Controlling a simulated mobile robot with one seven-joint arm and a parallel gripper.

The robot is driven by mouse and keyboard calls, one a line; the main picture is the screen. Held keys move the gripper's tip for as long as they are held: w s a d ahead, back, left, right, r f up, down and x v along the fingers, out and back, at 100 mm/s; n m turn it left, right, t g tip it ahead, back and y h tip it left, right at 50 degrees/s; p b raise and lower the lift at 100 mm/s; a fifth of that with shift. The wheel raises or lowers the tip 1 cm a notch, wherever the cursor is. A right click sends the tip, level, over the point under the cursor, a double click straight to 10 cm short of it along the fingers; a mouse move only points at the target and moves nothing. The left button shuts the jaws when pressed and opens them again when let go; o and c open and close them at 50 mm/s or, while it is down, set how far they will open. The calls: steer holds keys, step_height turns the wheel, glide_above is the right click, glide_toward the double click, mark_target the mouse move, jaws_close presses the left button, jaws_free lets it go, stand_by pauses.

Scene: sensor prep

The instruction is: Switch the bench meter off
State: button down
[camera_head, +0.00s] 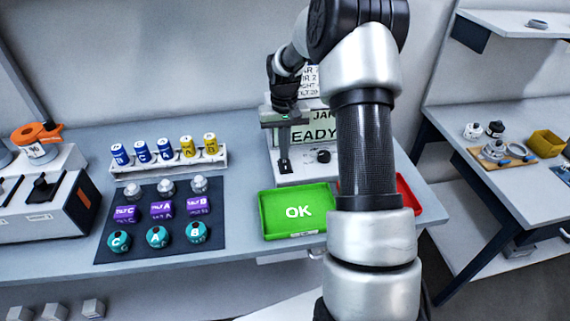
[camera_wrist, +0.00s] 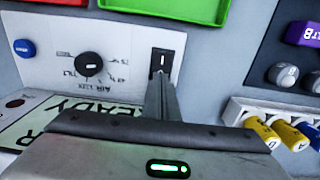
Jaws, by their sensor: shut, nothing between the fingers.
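The bench meter (camera_head: 300,173) stands at the back of the bench, its display (camera_head: 313,136) partly hidden by my arm and reading "EADY". In the wrist view its panel (camera_wrist: 125,50) appears upside down, with a black dial (camera_wrist: 90,65), a blue button (camera_wrist: 24,48) and a black switch (camera_wrist: 161,58) with a white mark. My gripper (camera_head: 284,152) is over the panel's left side. In the wrist view my gripper (camera_wrist: 161,78) is shut and empty, its tips at the near edge of the switch. I cannot tell whether they touch it.
A green OK tray (camera_head: 268,222) sits in front of the meter, and a red tray (camera_head: 408,196) is partly behind my arm. A dark mat (camera_head: 140,205) with several parts and a rack (camera_head: 215,160) of colored cylinders are to the left. Another bench (camera_head: 470,120) stands right.

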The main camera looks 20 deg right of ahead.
steer(key=shift+f+b, duration=0.45)
steer(key=shift+f, duration=0.3)
stand_by(0.4)
steer(key=shift+r, duration=0.15)
step_height(320, 180, up, 7)
steer(key=p, duration=0.4)
steer(key=shift+p, duration=0.35)
steer(key=s+a+r+n+t+h+p, duration=0.1)
steer(key=s+a+r, duration=0.2)
steer(key=s+r, duration=0.5)
steer(key=s+a+r+t+p, duration=0.1)
steer(key=s+a+r, duration=0.3)
steer(key=r, duration=0.7)
steer(key=s+a+r+t+p, duration=0.1)
steer(key=s+a+r, duration=0.1)
steer(key=s, duration=0.7)
steer(key=s+a+r+n+t+y, duration=0.1)
steer(key=s+a+r+t, duration=0.1)
steer(key=s, duration=0.6)
steer(key=shift+s+a+r+t+p, duration=0.3)
steer(key=shift+s+r+p, duration=0.1)
steer(key=shift+r, duration=0.5)
